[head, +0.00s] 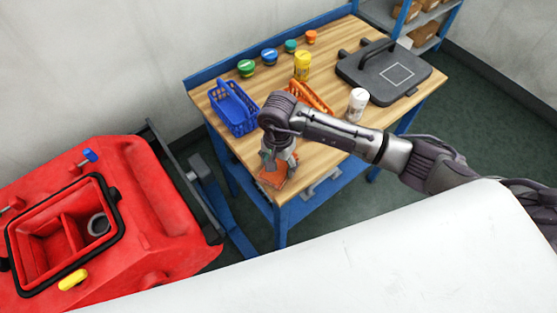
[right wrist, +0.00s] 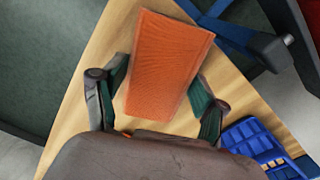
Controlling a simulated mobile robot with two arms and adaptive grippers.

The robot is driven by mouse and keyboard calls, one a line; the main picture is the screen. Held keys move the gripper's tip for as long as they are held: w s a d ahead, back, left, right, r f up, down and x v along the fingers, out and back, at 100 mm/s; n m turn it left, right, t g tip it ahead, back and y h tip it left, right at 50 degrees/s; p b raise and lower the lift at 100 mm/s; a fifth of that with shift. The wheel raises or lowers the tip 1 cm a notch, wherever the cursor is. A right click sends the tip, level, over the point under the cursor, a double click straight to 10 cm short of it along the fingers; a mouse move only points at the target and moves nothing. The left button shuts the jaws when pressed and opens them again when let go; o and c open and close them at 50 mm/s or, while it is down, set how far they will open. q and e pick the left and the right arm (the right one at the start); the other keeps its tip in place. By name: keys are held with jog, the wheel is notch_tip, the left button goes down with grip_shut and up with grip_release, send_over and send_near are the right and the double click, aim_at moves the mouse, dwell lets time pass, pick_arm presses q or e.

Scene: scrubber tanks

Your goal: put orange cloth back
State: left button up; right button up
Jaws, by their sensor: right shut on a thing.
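The orange cloth (head: 271,181) is a flat, folded rectangle at the front left corner of the wooden-topped table, partly hidden by my right gripper (head: 277,163). In the right wrist view, the cloth (right wrist: 168,60) lies between the two fingers of my right gripper (right wrist: 157,106), with most of it reaching out past them. The right gripper points down and is shut on the cloth. The cloth is at or just above the tabletop; I cannot tell if it touches. My left gripper is not in view.
A blue basket (head: 236,112) stands left of the gripper, and an orange basket (head: 314,97) behind my arm. A yellow container (head: 302,66), a white bottle (head: 357,104), several colored tubs and a dark case (head: 383,76) share the table. A red tank (head: 150,225) stands left.

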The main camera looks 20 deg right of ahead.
jog(key=shift+f, duration=0.15)
jog(key=o, duration=0.7)
jog(key=shift+b, duration=0.3)
jog(key=shift+c, duration=0.2)
jog(key=o, duration=0.5)
jog(key=shift+c, duration=0.2)
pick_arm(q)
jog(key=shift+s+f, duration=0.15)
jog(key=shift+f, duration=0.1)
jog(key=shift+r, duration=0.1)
